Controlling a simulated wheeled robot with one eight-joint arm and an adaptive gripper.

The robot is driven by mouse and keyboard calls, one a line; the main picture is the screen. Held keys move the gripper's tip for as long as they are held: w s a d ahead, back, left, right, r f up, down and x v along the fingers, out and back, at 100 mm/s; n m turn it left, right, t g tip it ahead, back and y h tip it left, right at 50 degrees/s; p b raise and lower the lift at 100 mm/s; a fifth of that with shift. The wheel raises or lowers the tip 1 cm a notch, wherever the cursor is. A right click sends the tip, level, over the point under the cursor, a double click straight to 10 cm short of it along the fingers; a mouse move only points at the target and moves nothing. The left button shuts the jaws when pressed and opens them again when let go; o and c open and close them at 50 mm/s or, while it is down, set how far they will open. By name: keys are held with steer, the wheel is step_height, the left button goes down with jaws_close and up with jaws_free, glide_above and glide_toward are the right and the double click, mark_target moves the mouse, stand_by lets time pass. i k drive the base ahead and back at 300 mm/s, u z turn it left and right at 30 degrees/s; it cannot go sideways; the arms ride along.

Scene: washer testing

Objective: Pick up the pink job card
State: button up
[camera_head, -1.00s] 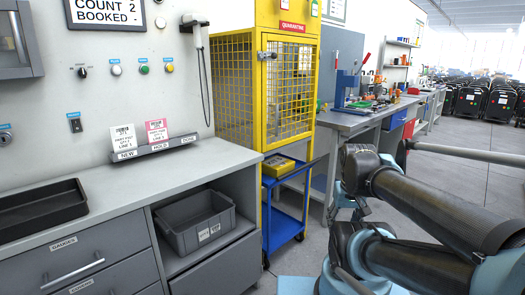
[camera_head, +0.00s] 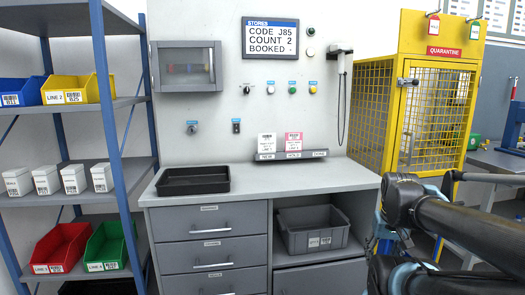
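The pink job card (camera_head: 293,142) stands upright in the grey card rack (camera_head: 291,156) at the back of the counter. It is in the middle part of the rack, over the label that seems to read HOLD. A white job card (camera_head: 266,143) stands to its left over the NEW label. The right part of the rack, marked DONE, holds no card. My arm shows at the lower right, in front of the yellow cage and well apart from the card. My gripper's fingers are not in view.
The grey counter (camera_head: 310,178) is clear in front of the rack. A black tray (camera_head: 193,181) lies on its left, and a grey bin (camera_head: 312,230) sits on the shelf below. A yellow quarantine cage (camera_head: 433,88) stands to the right, a shelf rack with bins (camera_head: 128,162) to the left.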

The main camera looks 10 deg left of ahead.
mark_target(293, 140)
steer(key=z, duration=0.8)
steer(key=k, duration=0.75)
steer(key=u, duration=0.55)
steer(key=i, duration=1)
steer(key=z, duration=0.05)
